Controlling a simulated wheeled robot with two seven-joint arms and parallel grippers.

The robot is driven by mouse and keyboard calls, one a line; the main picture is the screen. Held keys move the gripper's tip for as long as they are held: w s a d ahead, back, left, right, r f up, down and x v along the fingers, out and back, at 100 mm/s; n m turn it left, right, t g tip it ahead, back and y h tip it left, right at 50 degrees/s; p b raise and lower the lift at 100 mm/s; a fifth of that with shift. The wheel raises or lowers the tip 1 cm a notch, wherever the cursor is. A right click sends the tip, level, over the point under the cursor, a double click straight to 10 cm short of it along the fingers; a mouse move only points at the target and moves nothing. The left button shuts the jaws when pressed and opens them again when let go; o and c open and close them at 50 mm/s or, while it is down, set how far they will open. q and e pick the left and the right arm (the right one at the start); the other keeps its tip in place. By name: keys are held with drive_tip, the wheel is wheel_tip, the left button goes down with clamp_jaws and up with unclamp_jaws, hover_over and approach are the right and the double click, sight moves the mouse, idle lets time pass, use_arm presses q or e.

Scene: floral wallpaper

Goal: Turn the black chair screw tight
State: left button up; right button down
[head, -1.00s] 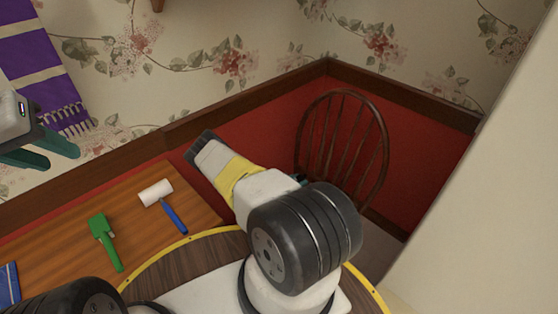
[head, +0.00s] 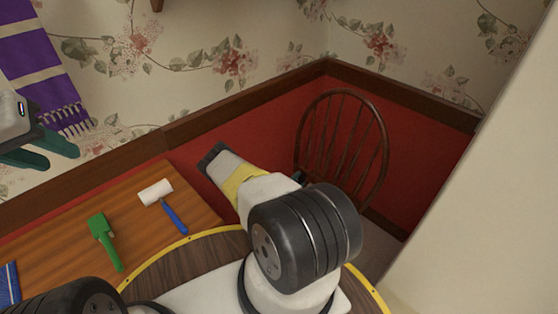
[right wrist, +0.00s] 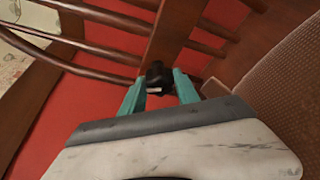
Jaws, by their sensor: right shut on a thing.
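The brown wooden chair (head: 384,140) stands in the corner behind my right arm in the head view. In the right wrist view, its wooden bar (right wrist: 176,32) and several spindles are close. The black chair screw (right wrist: 158,76) sits at the end of that bar, between the two teal fingers of my right gripper (right wrist: 160,90), which is shut on it. In the head view my right arm hides the screw and almost all of that gripper. My left gripper (head: 42,152) is at the left edge, away from the chair, with its teal fingers apart and nothing visible between them.
A blue item (head: 9,284) shows at the lower left. Red wainscot walls enclose the chair; a pale surface (head: 480,220) rises at right.

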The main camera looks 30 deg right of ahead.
drive_tip(key=shift+f+m+t+h, duration=0.1)
drive_tip(key=shift+m+t+h, duration=0.5)
drive_tip(key=shift+m, duration=1.1)
drive_tip(key=shift+s, duration=0.1)
drive_tip(key=c, duration=0.9)
unclamp_jaws()
drive_tip(key=v, duration=0.7)
drive_tip(key=shift+s+a, duration=0.25)
drive_tip(key=shift+s, duration=0.1)
